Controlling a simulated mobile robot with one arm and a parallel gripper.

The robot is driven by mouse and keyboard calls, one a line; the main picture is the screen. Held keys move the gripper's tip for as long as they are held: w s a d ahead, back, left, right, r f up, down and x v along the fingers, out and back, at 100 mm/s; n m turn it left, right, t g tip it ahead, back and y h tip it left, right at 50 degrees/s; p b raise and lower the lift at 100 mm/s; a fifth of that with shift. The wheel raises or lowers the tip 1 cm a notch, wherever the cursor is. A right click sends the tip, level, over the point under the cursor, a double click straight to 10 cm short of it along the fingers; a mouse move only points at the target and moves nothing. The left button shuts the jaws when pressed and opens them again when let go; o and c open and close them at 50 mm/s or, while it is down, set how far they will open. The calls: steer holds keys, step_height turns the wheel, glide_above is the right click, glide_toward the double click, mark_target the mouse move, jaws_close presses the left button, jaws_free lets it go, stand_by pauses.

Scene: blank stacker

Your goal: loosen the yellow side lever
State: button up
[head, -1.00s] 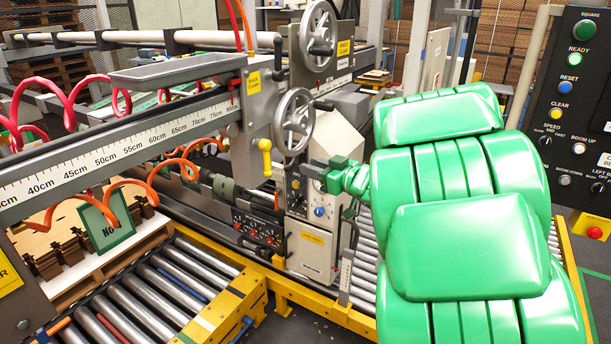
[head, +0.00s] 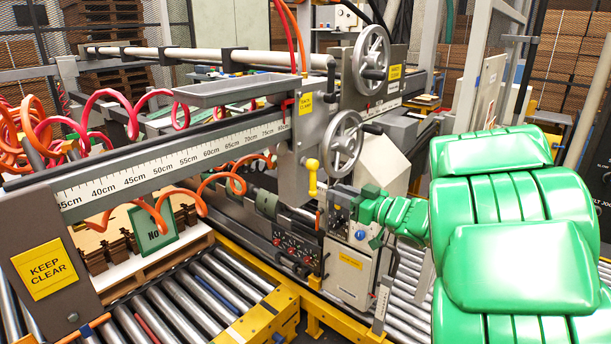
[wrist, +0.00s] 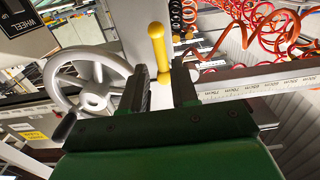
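The yellow side lever (head: 312,175) hangs from the grey carriage on the ruler beam, with its round knob at the top. It also shows in the wrist view (wrist: 159,50), beyond and between my two finger tips. My gripper (wrist: 160,88) is open and empty, its dark fingers apart on either side of the line to the lever. In the head view my gripper (head: 340,194) is just right of and slightly below the lever. I see no contact with it.
A grey handwheel (head: 342,145) with a dark handle sits close to the lever; a second wheel (head: 370,60) is above. A control box (head: 350,270) stands below. Orange coiled hoses (head: 228,183) hang to the left. Roller conveyors (head: 200,290) run in front.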

steer(key=w+a+m, duration=0.1)
steer(key=a, duration=0.1)
steer(key=w+a+m, duration=0.1)
steer(key=a, duration=0.1)
steer(key=w+a+m, duration=0.2)
steer(key=shift+a+r, duration=0.25)
steer(key=shift+a, duration=0.05)
step_height(320, 180, up, 4)
steer(key=s+a+m, duration=0.2)
steer(key=m, duration=1)
steer(key=v, duration=0.9)
steer(key=shift+s, duration=0.2)
stand_by(1.3)
steer(key=shift+a, duration=0.1)
